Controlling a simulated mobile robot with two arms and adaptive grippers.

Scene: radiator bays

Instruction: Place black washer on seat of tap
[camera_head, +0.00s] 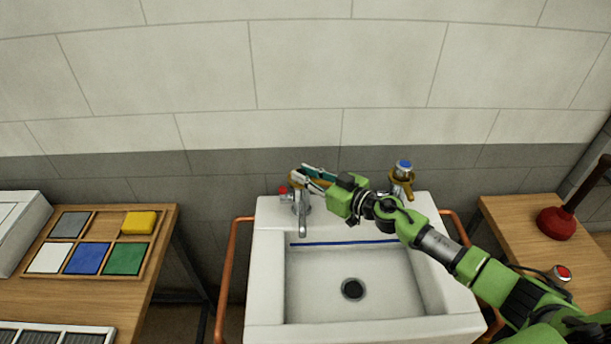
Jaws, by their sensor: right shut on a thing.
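The left tap stands at the back left of the white sink, with a chrome spout (303,222) and a red part (283,190) at its left. Its top and seat are largely covered by my right gripper (303,177), which reaches in from the right just above it. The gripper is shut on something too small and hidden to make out. A teal piece (319,171) shows along its fingers; I cannot tell whether it is held. I cannot make out the black washer. My left gripper is out of view.
The white sink (265,300) has a dark drain. A brass tap with a blue cap (403,168) stands at back right. On the left bench, a wooden tray (104,228) holds coloured blocks. A red plunger (556,223) and red button (563,272) are right. Copper pipes (228,265) flank the sink.

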